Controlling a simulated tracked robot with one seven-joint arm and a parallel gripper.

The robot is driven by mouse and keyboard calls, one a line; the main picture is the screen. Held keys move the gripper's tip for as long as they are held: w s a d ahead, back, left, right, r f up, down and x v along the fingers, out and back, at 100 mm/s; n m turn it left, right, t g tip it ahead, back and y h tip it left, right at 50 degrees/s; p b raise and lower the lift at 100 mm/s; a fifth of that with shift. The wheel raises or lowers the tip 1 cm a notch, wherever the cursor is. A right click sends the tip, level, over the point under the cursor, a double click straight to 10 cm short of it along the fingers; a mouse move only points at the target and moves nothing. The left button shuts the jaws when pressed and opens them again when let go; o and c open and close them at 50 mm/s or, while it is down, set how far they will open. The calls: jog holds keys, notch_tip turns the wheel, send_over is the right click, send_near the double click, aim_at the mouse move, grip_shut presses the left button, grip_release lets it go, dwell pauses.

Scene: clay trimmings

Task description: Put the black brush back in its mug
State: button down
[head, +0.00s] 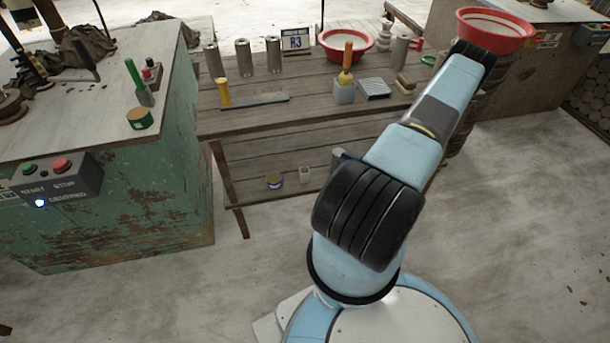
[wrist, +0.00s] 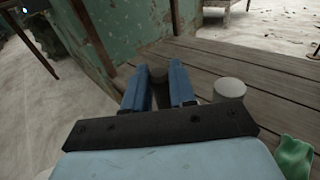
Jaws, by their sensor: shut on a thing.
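In the wrist view my gripper (wrist: 158,92) is shut on a dark round-ended thing (wrist: 158,74), which I take to be the black brush. Only its end shows between the blue fingers, and the rest is hidden. A pale grey cylinder (wrist: 229,91), possibly a mug, stands on wooden planks just right of the fingers and apart from them. In the head view my arm hides my gripper. I cannot tell which mug is the brush's.
The plank bench (head: 290,122) carries several metal cylinders, a flat dark tool (head: 255,101) and a red basin (head: 347,44). The green cabinet (head: 130,190) is at left. Green material (wrist: 295,157) lies at the wrist view's right.

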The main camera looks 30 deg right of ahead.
jog(key=r+x, duration=0.1)
jog(key=x, duration=1.6)
notch_tip(320, 180, down, 7)
jog(key=shift+w+a, duration=0.2)
jog(key=shift+w, duration=0.1)
jog(key=shift+f, duration=0.15)
jog(key=c, duration=0.9)
grip_release()
jog(key=shift+s, duration=0.1)
jog(key=v, duration=1.2)
